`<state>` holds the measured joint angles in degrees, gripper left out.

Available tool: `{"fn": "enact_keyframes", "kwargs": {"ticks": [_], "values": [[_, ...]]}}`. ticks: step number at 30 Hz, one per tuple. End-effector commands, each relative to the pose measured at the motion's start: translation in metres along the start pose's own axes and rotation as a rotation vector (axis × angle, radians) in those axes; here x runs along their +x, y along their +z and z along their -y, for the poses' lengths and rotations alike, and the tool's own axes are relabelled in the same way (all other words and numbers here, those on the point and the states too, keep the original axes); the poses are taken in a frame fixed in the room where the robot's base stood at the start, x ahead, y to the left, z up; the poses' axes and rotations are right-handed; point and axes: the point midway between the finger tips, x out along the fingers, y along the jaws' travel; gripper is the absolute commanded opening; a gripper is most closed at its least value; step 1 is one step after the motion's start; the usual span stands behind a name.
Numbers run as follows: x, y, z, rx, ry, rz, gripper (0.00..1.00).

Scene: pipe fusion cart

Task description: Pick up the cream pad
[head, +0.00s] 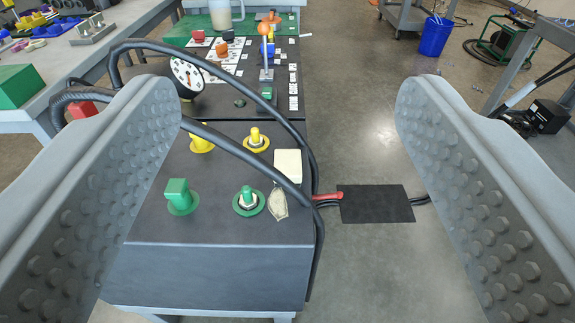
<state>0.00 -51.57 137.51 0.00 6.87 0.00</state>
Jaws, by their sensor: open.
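The cream pad (288,163) is a small pale rectangular block on the right part of the dark cart top. A black hose passes over its lower edge and hides a little of it.
Black hoses (225,135) arch over the cart (220,255). Green and yellow knobs (183,193) and a pressure gauge (187,77) stand to the pad's left.

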Motion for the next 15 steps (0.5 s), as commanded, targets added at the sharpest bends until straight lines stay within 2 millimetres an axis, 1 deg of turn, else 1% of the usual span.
{"fn": "enact_keyframes", "kwargs": {"ticks": [1,2,5,8,11,15], "values": [[0.0,0.0,0.0,0.0,0.0,0.0,0.67],[0.0,0.0,0.0,0.0,0.0,0.0,0.71],[0.003,0.0,0.0,0.0,0.0,0.013,0.71],[0.015,0.001,0.0,0.0,0.0,0.061,0.71],[0.035,0.003,0.0,0.0,0.0,0.144,0.71],[0.067,0.009,0.0,-0.001,0.001,0.289,0.71]]}}
